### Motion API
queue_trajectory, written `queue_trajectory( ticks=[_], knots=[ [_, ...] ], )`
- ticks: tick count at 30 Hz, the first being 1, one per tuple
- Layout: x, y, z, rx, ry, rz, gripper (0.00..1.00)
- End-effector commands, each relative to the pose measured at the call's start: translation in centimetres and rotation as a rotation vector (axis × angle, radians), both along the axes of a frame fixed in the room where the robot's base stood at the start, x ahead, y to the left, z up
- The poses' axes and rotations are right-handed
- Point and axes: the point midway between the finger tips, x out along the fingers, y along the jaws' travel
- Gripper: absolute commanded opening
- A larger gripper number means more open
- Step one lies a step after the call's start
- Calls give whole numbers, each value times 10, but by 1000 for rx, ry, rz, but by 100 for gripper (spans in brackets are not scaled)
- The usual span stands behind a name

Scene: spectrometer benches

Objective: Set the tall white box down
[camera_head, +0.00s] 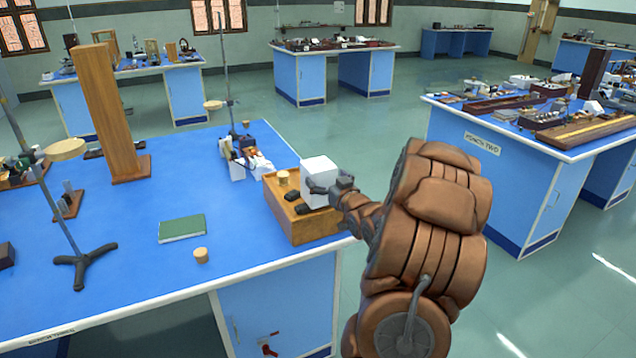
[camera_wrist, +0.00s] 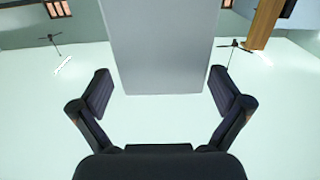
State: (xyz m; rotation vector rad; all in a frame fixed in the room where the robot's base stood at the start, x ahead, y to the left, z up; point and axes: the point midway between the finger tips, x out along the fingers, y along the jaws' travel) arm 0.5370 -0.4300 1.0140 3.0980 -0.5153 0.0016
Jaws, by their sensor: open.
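The tall white box (camera_head: 318,172) stands upright at the wooden crate (camera_head: 312,232) near the right corner of the blue bench. I cannot tell whether its base rests in the crate, since my gripper (camera_head: 330,188) hides part of it. In the wrist view the white box (camera_wrist: 162,45) shows as a pale grey face straight ahead. My gripper (camera_wrist: 159,75) is open there, with one finger at each side of the box's lower part. Small gaps seem to show between fingertips and box.
A cork (camera_head: 283,176) and dark small pieces (camera_head: 294,197) sit at the crate beside the white box. A green book (camera_head: 182,229), another cork (camera_head: 201,255) and a black tripod stand (camera_head: 82,262) are on the bench. Bare blue surface lies left of the crate.

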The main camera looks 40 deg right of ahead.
Motion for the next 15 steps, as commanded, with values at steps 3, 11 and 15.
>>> queue_trajectory(
  ticks=[3,11,15],
  knots=[
    [12,-2,1,2,0,1,100],
    [39,-10,-1,0,-1,1,100],
    [45,-12,-2,1,-1,0,100]
  ],
)
